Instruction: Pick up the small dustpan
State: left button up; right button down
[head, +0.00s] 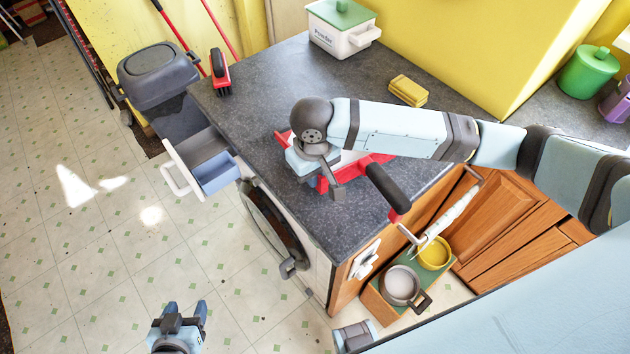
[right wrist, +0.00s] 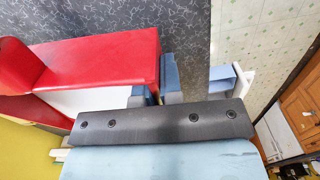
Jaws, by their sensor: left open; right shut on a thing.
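The small dustpan (head: 362,170) is red with a white inside and a black handle (head: 385,187) pointing toward the counter's front right edge. It is at the grey counter, partly hidden under my right arm. My right gripper (head: 320,173) is shut on its red side edge. In the right wrist view the red dustpan (right wrist: 105,62) fills the upper left, and the blue fingers (right wrist: 158,92) close at its edge. I cannot tell whether it is clear of the counter. My left gripper (head: 181,314) is open and empty above the floor.
A red and black brush (head: 219,73), yellow sponges (head: 408,91) and a white powder box (head: 341,30) stand on the counter (head: 270,75). An open drawer (head: 196,150) sticks out at left beside a grey bin (head: 157,73). Pans (head: 400,286) sit below right.

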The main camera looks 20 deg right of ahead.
notch_tip(320, 180, up, 16)
jog(key=shift+f, duration=0.25)
dwell(1.1)
